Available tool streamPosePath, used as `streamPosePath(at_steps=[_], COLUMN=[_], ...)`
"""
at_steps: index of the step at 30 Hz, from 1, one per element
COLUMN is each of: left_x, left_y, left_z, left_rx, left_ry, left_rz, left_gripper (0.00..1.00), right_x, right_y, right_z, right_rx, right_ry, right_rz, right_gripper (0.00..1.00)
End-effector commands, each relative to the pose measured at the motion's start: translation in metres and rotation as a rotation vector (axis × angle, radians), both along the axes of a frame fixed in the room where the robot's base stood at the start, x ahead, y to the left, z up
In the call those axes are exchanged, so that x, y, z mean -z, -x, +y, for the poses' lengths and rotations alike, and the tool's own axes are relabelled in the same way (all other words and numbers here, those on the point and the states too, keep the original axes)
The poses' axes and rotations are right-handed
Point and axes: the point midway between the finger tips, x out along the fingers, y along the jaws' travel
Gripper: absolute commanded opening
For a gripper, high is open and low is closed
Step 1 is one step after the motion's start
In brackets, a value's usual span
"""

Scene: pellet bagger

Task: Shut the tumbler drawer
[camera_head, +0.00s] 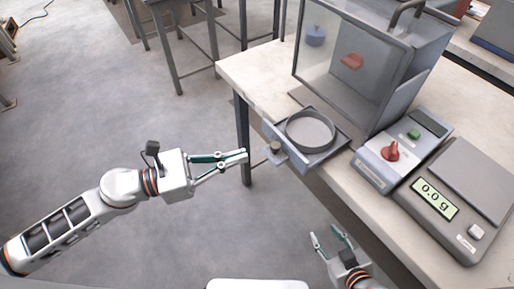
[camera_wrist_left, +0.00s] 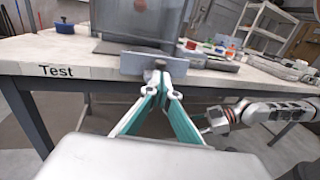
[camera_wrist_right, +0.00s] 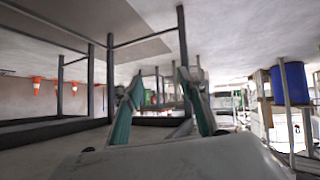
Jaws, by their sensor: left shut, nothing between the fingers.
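The tumbler drawer (camera_head: 287,153) is pulled out from under the clear-fronted machine housing (camera_head: 352,62), past the table's front edge. A round grey pan (camera_head: 311,131) sits in it, and a small knob (camera_head: 275,148) is on its front. My left gripper (camera_head: 246,156) is shut and empty, its tips pointing at the knob with a small gap in the head view. In the left wrist view the drawer's front plate (camera_wrist_left: 140,66) and knob (camera_wrist_left: 160,64) lie just beyond the shut fingertips (camera_wrist_left: 160,90). My right gripper (camera_head: 331,238) is open and empty, low in front of the table.
On the table (camera_head: 258,75), right of the drawer, stand a control box (camera_head: 384,166) with a red knob and green button, and a scale (camera_head: 457,195) reading 0.0 g. A table leg (camera_head: 242,125) stands behind my left fingertips.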

Motion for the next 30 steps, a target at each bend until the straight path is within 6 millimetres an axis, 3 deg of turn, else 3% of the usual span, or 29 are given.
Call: streamPosePath(at_steps=[3, 9, 30], left_x=[-0.005, -0.002, -0.002], left_y=[-0.008, -0.016, -0.026], left_z=[-0.021, -0.042, -0.058], left_rx=[0.001, 0.000, 0.000], left_ry=[0.003, 0.002, 0.003], left_rz=[-0.003, 0.000, -0.001], left_gripper=[0.00, 0.00, 0.00], right_x=[-0.009, -0.014, -0.021], right_y=[-0.001, -0.001, -0.004], right_z=[0.001, 0.002, 0.001], right_rx=[0.003, 0.006, 0.005], right_ry=[-0.009, -0.014, -0.013], right_rz=[-0.005, -0.003, -0.012], right_gripper=[0.40, 0.40, 0.40])
